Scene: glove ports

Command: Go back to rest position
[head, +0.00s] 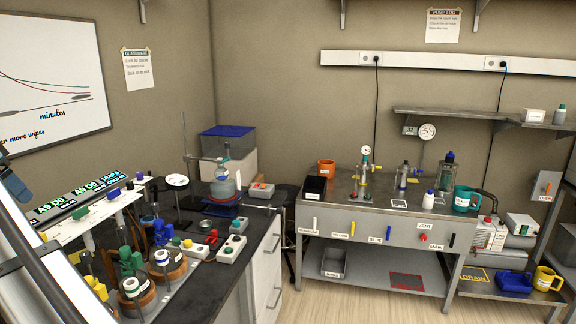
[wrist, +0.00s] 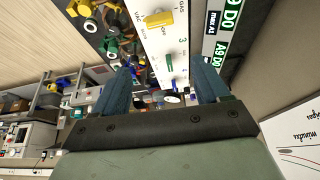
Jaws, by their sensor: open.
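My gripper (wrist: 162,84) is open in the wrist view, with its two blue fingers wide apart. I see nothing held between the fingers. Behind the gap is a white panel (wrist: 165,48) with a yellow knob (wrist: 159,19), a green knob (wrist: 169,62) and printed numbers, which looks apart from the fingers. In the head view my pale arm crosses the lower left corner, and only a small bluish part of it shows at the left edge. The same kind of labelled white panel (head: 84,230) stands beside it there.
Glass fittings with green, blue and white parts crowd the dark left bench (head: 190,292) near my arm. A stand holds a flask (head: 223,187) further back. A grey pump cart (head: 380,220) with bottles and mugs stands right.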

